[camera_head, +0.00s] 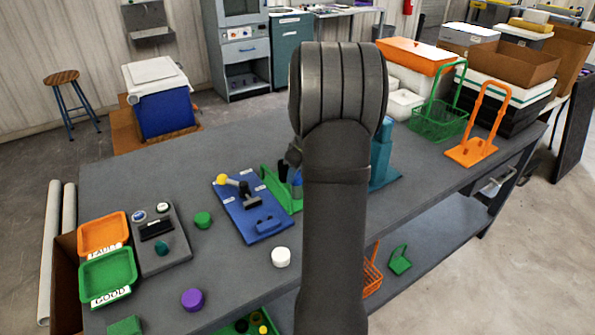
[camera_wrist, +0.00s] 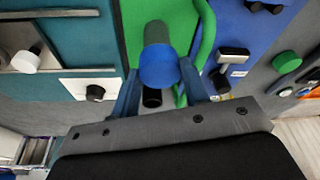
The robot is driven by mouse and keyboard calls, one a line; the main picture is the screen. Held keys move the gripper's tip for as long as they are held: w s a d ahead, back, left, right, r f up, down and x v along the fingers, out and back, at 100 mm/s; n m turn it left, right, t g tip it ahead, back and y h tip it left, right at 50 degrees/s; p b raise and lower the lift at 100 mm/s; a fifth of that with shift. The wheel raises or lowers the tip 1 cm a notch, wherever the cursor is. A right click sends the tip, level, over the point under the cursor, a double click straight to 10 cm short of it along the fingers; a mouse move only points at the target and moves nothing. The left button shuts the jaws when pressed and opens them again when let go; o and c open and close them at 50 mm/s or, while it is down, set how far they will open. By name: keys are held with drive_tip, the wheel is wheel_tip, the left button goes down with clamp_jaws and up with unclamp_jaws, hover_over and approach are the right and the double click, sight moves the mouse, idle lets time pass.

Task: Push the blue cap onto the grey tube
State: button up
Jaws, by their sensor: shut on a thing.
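The blue cap (camera_wrist: 158,68) sits between the two fingers of my gripper (camera_wrist: 160,80) in the wrist view, and the gripper is shut on it. The dark grey tube (camera_wrist: 156,33) shows right behind the cap, roughly in line with it, over a green holder (camera_wrist: 133,15). I cannot tell whether cap and tube touch or how far the cap is on. In the head view a bit of the blue cap (camera_head: 297,179) shows beside my arm, above the green holder (camera_head: 289,203). My arm hides most of the gripper there.
A blue board (camera_head: 263,226) with a yellow-knobbed lever stands left of the holder. A teal fixture (camera_head: 383,165) stands close on the right. A white round piece (camera_head: 281,257), a green one (camera_head: 203,220) and a purple one (camera_head: 192,299) lie on the grey table, with clear room between them.

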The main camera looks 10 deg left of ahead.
drive_tip(key=shift+f, duration=1.05)
drive_tip(key=o, duration=1.4)
drive_tip(key=shift+r, duration=4.05)
drive_tip(key=w+d+r, duration=0.3)
drive_tip(key=r, duration=0.4)
drive_tip(key=shift+f, duration=0.1)
drive_tip(key=s+a+f, duration=0.1)
drive_tip(key=f, duration=0.1)
drive_tip(key=s+a+f, duration=0.1)
drive_tip(key=f, duration=0.1)
drive_tip(key=s+a+f, duration=0.1)
drive_tip(key=f, duration=0.1)
drive_tip(key=shift+f, duration=0.4)
